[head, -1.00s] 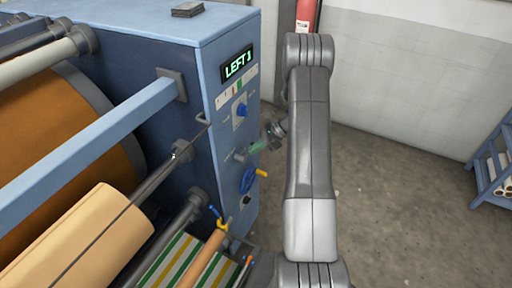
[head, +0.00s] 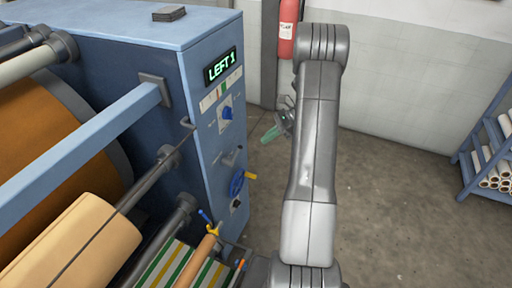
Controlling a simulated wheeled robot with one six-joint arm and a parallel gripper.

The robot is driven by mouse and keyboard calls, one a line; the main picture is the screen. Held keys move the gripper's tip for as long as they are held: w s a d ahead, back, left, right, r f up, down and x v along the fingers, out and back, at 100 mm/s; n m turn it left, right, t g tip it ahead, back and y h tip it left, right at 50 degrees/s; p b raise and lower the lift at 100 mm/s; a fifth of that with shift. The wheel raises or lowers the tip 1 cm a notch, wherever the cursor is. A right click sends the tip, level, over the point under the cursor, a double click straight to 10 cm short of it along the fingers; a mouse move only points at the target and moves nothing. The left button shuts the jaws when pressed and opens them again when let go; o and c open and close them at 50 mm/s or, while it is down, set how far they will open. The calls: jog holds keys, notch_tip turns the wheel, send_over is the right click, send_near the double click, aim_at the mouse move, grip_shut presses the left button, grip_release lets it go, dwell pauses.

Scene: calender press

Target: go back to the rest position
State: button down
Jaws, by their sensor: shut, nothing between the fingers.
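My gripper (head: 270,134), with green fingertips, shows just left of my grey arm in the head view. It is shut and empty. It hangs in the air to the right of the press's control panel (head: 222,140), apart from its knobs. My arm link hides part of the wrist.
The blue press (head: 130,30) with its rollers fills the left side. A red fire extinguisher (head: 288,32) is at the back wall behind my arm. A blue rack (head: 470,172) with white rolls stands at the right. The floor (head: 390,220) between is clear.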

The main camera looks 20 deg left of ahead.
jog(key=shift+v, duration=0.9)
jog(key=shift+a+f, duration=0.1)
jog(key=shift+f, duration=0.05)
